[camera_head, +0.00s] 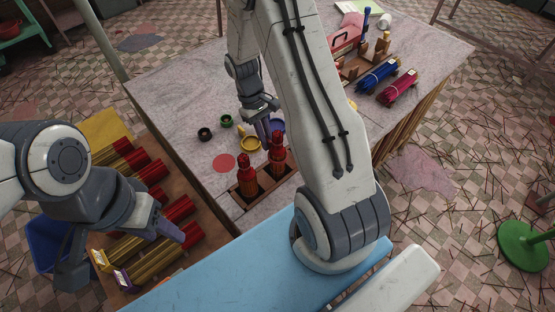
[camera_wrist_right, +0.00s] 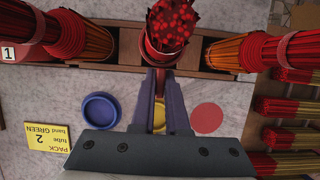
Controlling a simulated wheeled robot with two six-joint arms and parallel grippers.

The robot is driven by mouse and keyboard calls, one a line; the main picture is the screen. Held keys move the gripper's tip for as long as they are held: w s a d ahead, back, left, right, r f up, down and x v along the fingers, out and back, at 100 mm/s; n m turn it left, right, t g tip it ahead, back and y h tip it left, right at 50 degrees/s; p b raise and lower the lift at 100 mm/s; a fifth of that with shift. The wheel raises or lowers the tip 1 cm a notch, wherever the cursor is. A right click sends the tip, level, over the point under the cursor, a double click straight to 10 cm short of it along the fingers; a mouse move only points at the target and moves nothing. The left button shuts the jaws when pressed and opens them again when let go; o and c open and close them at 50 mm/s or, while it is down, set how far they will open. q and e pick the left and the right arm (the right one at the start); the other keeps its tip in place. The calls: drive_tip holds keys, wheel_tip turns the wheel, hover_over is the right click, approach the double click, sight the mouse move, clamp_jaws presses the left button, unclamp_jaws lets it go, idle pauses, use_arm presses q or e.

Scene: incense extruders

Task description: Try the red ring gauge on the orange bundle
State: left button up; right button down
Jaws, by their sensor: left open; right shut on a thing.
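My right gripper (camera_head: 266,133) is shut at the top of the middle bundle (camera_head: 277,157) in the wooden rack. In the right wrist view its jaws (camera_wrist_right: 160,78) meet a dark red rim, the red ring gauge (camera_wrist_right: 148,52), at this bundle's red tips (camera_wrist_right: 172,22). I cannot tell whether the ring sits around the tips or just above them. Another bundle (camera_head: 247,183) stands upright beside it; orange sticks show on both outer bundles in the wrist view. My left gripper (camera_head: 122,248) is open and empty above the side tray's bundles.
A bare red disc (camera_head: 223,162) lies on the table near the yellow ring (camera_head: 250,143), blue ring (camera_wrist_right: 100,110), green ring (camera_head: 226,120) and black ring (camera_head: 204,134). A tray of red-tipped bundles (camera_head: 185,207) stands at the left. Blue and magenta bundles (camera_head: 398,88) lie far right.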

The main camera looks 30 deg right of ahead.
wheel_tip(320, 180, up, 14)
drive_tip(key=p, duration=1.1)
drive_tip(key=shift+p, duration=0.35)
idle(0.4)
